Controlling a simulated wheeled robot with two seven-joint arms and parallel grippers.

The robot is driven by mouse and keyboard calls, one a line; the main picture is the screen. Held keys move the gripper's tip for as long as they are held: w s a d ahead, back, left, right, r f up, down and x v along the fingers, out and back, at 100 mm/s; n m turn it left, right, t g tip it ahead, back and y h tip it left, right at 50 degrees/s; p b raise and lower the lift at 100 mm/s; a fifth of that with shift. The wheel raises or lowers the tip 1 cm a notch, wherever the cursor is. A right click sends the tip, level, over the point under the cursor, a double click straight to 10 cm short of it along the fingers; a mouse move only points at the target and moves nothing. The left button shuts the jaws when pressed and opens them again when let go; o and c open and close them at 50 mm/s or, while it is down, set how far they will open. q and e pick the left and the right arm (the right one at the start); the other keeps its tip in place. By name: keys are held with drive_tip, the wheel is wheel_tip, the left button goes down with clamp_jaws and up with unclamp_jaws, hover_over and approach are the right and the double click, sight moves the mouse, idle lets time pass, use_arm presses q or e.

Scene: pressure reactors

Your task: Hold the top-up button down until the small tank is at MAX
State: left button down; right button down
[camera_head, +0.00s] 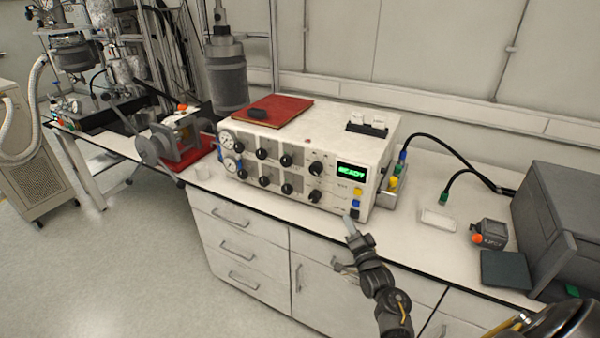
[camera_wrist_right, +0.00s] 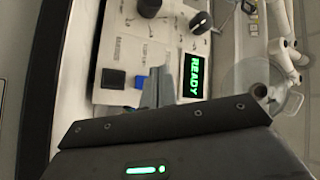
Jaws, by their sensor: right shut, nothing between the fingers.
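The white control unit (camera_head: 290,160) stands on the bench with its front panel facing me. Its green display (camera_head: 351,172) reads READY, as it does in the right wrist view (camera_wrist_right: 194,74). Below the display are a yellow button (camera_head: 358,191), a blue button (camera_head: 355,203) and a dark button (camera_head: 354,213). The blue button (camera_wrist_right: 140,82) and dark button (camera_wrist_right: 113,79) also show in the wrist view. Labels are too small to read. My right gripper (camera_head: 349,222) is shut and empty, just in front of the lower buttons; contact is unclear. I cannot single out the small tank. My left gripper is not in view.
A red-covered book (camera_head: 273,111) lies on the unit. Cables run from its right side.

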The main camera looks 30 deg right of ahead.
sight(356, 203)
drive_tip(key=shift+s+d+f, duration=0.1)
drive_tip(key=shift+s, duration=0.1)
drive_tip(key=shift+s+a+r+n+g+y+p, duration=0.15)
drive_tip(key=shift+s+a+n+g+p, duration=0.3)
drive_tip(key=shift+n, duration=3.2)
drive_tip(key=shift+s+a+n+g+y+p, duration=0.2)
drive_tip(key=shift+a+n+g+p, duration=0.45)
drive_tip(key=shift+n, duration=2.95)
drive_tip(key=shift+s+a+r+n+g+y+p, duration=0.2)
drive_tip(key=shift+a+n+g+p, duration=0.35)
drive_tip(key=shift+n, duration=3.1)
drive_tip(key=shift+f, duration=0.1)
drive_tip(key=w+d+b, duration=0.1)
drive_tip(key=d, duration=0.1)
drive_tip(key=w+d+b, duration=0.1)
drive_tip(key=d, duration=0.1)
drive_tip(key=w+d+b, duration=0.1)
drive_tip(key=w+d, duration=0.1)
drive_tip(key=shift+f, duration=0.1)
drive_tip(key=shift+w+d+b, duration=0.3)
drive_tip(key=shift+w+d, duration=0.2)
drive_tip(key=shift+d, duration=0.15)
drive_tip(key=shift+d, duration=0.1)
